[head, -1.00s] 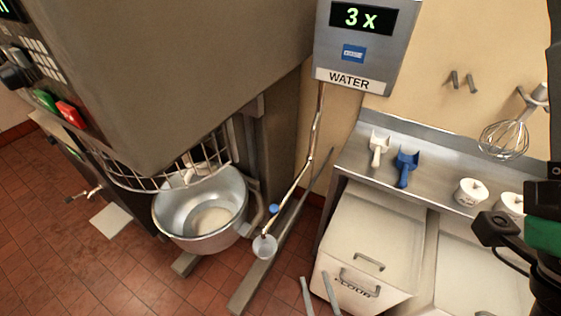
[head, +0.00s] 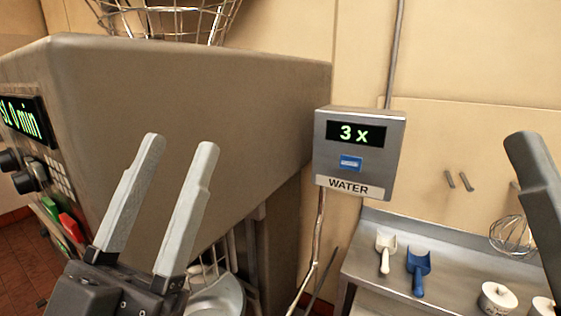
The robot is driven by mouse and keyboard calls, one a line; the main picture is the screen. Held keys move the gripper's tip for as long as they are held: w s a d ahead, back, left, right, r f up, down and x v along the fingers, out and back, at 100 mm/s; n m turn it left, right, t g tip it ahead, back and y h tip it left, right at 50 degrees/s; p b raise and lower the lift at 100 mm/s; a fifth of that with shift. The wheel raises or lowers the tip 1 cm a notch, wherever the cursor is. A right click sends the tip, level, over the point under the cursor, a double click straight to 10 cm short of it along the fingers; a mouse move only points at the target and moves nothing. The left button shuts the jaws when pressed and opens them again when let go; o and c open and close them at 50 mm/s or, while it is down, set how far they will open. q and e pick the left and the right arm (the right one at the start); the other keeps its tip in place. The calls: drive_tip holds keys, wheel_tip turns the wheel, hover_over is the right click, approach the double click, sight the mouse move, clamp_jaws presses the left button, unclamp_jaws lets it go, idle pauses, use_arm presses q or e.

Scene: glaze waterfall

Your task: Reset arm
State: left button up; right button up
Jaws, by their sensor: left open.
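My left gripper (head: 178,146) is raised at the lower left of the head view, in front of the large mixer (head: 190,100). Its two long grey fingers point up and stand apart, with nothing between them. At the right edge one grey finger of my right gripper (head: 532,175) shows; the rest of it is cut off by the frame. The mixer bowl (head: 218,298) shows only in part at the bottom, behind the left gripper.
The water unit (head: 360,155) reads 3 x on the wall. A white scoop (head: 385,252), a blue scoop (head: 418,270) and white containers (head: 495,298) stand on the steel counter (head: 365,270). A wire basket (head: 180,15) is above the mixer.

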use_arm(q)
drive_tip(key=s+a+r+n+t+y, duration=0.2)
drive_tip(key=s+a+n+y, duration=0.25)
drive_tip(key=a+y, duration=0.35)
wheel_tip(320, 180, up, 30)
drive_tip(key=p, duration=2.9)
drive_tip(key=shift+s+a+f+p, duration=0.2)
drive_tip(key=shift+s+a+p, duration=0.15)
drive_tip(key=shift+a, duration=0.1)
